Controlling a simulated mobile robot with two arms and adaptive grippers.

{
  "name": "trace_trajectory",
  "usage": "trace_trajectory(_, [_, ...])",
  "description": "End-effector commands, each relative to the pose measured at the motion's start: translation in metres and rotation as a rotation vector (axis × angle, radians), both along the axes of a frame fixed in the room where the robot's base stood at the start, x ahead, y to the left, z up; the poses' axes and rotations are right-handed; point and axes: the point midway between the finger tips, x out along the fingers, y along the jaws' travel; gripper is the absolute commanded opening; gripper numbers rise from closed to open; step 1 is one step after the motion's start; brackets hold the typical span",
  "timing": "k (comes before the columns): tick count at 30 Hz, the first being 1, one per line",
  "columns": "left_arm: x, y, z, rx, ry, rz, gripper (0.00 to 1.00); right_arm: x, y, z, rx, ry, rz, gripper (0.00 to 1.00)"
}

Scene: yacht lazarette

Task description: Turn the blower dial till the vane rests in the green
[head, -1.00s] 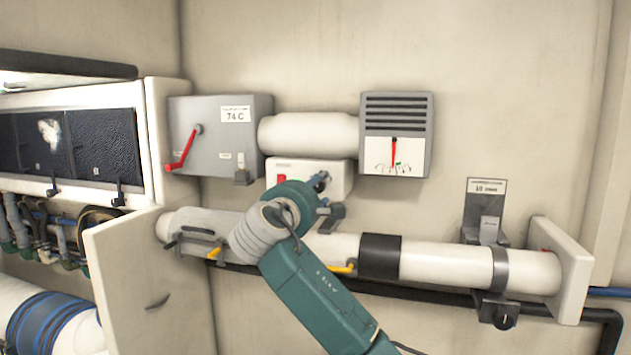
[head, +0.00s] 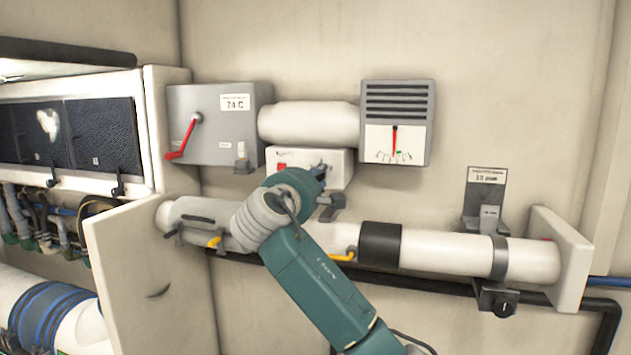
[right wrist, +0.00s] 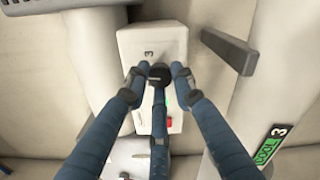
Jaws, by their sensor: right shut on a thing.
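The blower control is a white box (head: 335,158) with a red switch (head: 282,167), on the wall under a fat white duct. Its black dial (right wrist: 158,74) shows in the right wrist view, between the fingers of my right gripper (right wrist: 160,76), which is shut on it. In the head view my right gripper (head: 321,172) hides the dial. The grey louvred vent (head: 398,98) has a white scale panel with a red vane (head: 394,138), standing nearly upright. A small green mark shows close to the vane's lower end, slightly right; exact overlap is too small to tell. My left gripper is out of view.
A grey box with a red lever (head: 183,137) hangs left of the duct. A long white pipe (head: 455,252) with yellow-handled fittings runs below the control box. A grey bracket with a label (head: 486,200) stands at right. The wall above is clear.

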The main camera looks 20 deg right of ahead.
Motion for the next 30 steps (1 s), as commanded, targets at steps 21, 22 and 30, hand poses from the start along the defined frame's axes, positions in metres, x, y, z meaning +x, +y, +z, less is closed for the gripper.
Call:
trace_trajectory(21, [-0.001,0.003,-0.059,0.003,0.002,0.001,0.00,0.000,0.001,-0.006,0.513,-0.341,0.000,0.00])
trace_trajectory(22, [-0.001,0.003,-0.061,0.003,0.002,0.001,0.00,0.000,0.001,-0.006,0.534,-0.355,0.000,0.00])
trace_trajectory(30, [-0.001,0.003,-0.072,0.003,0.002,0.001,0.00,0.001,0.002,-0.005,0.700,-0.465,0.000,0.00])
